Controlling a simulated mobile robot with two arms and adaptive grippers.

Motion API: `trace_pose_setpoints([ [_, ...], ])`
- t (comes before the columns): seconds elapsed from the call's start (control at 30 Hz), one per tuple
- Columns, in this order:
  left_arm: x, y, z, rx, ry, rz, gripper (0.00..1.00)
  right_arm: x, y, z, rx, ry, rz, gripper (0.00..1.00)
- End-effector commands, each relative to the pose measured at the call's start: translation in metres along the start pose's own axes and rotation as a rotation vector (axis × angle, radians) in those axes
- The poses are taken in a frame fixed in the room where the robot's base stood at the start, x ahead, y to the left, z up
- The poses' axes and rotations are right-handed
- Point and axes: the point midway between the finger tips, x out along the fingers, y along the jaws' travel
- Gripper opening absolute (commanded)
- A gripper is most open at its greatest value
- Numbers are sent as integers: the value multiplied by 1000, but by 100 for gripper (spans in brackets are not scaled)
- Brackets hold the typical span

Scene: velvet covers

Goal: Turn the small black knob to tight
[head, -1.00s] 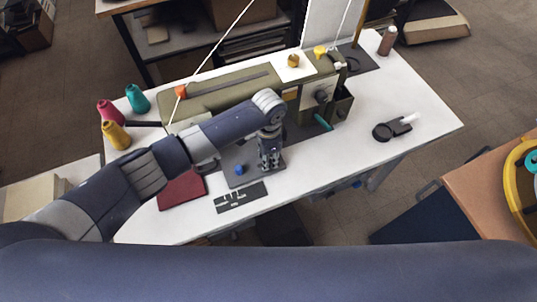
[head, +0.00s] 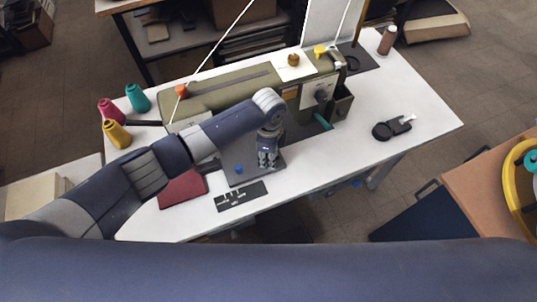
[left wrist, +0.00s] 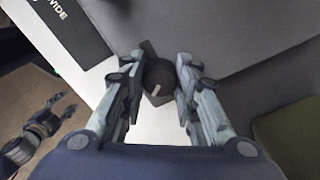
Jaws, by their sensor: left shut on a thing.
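The small black knob (left wrist: 158,78) shows in the left wrist view as a round dial with a short white mark. It stands on a dark grey plate (left wrist: 225,30). My left gripper (left wrist: 159,72) has its two fingers around the knob, one on each side, and is shut on it. In the head view my left gripper (head: 267,163) points down over the plate (head: 243,181) in front of the sewing machine, and its fingers hide the knob. My right gripper (left wrist: 42,122) shows at the left of the left wrist view, away from the table, with its fingers apart.
An olive sewing machine (head: 233,88) stands behind my left gripper. A blue knob (head: 239,169) is on the plate's left part. The table's right side is mostly clear.

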Motion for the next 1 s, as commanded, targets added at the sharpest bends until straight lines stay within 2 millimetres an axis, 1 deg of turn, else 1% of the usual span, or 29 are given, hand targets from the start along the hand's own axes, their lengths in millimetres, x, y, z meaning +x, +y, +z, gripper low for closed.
trace_pose_setpoints([
  [0.23, 0, 0, -1, 0, 2, 0, 5, 0, -1, 0, 1, 0, -1, 50],
  [0.27, 0, 0, -1, 0, 2, 0, 35, 0, -1, 0, 1, 0, -1, 50],
  [0.3, 0, 0, -1, 0, 2, 0, 44, 0, -1, 0, 1, 0, -1, 50],
  [0.33, 0, 0, -1, -1, 2, 0, 50, 0, -1, 0, 1, 1, -1, 50],
  [0.63, 0, 0, 0, -1, 1, 0, 50, 0, -1, -1, 1, 1, -1, 50],
  [0.77, -7, -1, 0, -2, 2, -1, 50, 0, 0, -1, 0, 1, 0, 50],
  [0.87, -21, -1, -1, -1, 2, -3, 50, 0, 0, -1, 0, 1, 0, 50],
  [1.0, -50, -2, -1, -1, 3, -5, 50, 0, 0, -1, 0, 1, 0, 50],
])
